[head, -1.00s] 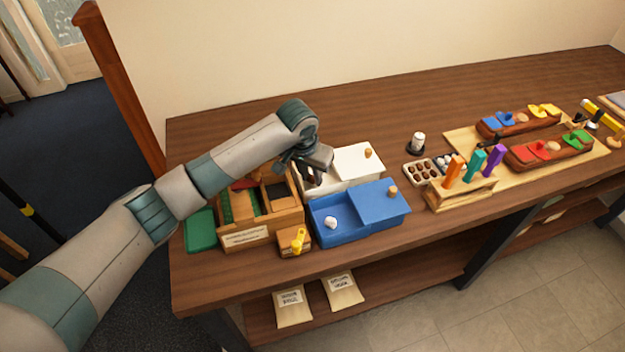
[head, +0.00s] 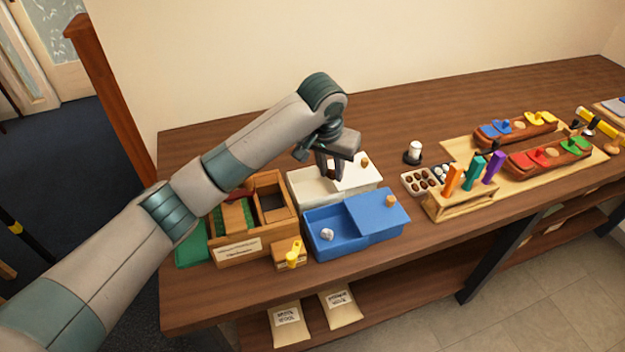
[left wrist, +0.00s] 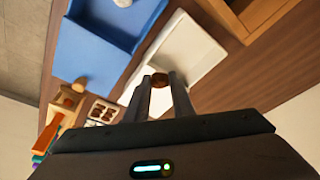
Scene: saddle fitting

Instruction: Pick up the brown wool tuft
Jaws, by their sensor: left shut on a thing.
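My left gripper (head: 328,172) is shut on a small brown wool tuft (left wrist: 160,80), which shows between the fingertips in the left wrist view. In the head view the tuft (head: 331,174) is a small dark spot at the fingertips. The gripper is above the white box (head: 305,191), whose lid covers its right part. The tuft looks clear of the box. My right gripper is not in view.
A blue box (head: 322,248) with a white tuft (head: 327,234) stands in front of the white box. A wooden box (head: 284,236) is at left. To the right are a tray of brown and white pieces (head: 420,181) and a tool rack (head: 462,203).

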